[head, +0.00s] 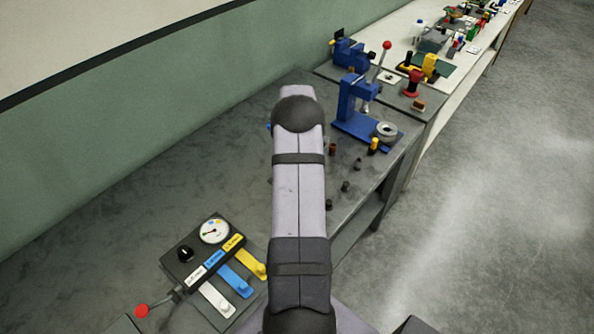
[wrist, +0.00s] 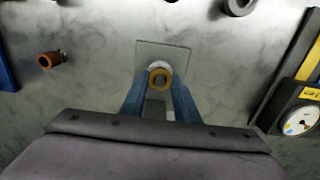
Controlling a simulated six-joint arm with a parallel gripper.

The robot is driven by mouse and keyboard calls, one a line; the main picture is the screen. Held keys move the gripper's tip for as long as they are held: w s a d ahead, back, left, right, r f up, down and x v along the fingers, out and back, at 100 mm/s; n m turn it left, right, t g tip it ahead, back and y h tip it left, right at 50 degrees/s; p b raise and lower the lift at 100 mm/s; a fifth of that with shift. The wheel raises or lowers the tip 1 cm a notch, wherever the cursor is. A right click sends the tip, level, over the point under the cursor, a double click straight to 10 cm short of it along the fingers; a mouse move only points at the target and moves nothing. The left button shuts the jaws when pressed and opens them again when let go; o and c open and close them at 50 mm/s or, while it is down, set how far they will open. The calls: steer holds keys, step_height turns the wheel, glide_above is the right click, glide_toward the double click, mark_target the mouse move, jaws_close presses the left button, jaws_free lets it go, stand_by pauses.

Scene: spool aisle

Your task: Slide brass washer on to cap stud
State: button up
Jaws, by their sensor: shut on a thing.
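In the wrist view my gripper (wrist: 159,88) has its two blue fingers shut on the brass washer (wrist: 151,80). The washer is a yellow-brown ring, seen nearly face on between the fingertips. A pale round part (wrist: 157,66) shows just beyond its upper edge, over a square, clear-looking plate (wrist: 178,50). I cannot tell whether this pale part is the cap stud, or whether the washer is around it or above it. In the head view my arm hides the gripper, the washer and the plate.
A copper-coloured tube (wrist: 50,60) lies left in the wrist view; a grey ring (wrist: 240,5) is at the top. A gauge box (head: 214,231) with coloured levers stands front left in the head view. A blue press (head: 355,105) stands at the back, near several small dark pegs (head: 345,186).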

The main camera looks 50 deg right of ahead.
steer(key=o, duration=1.1)
steer(key=shift+r+b, duration=1.3)
steer(key=shift+r, duration=2.35)
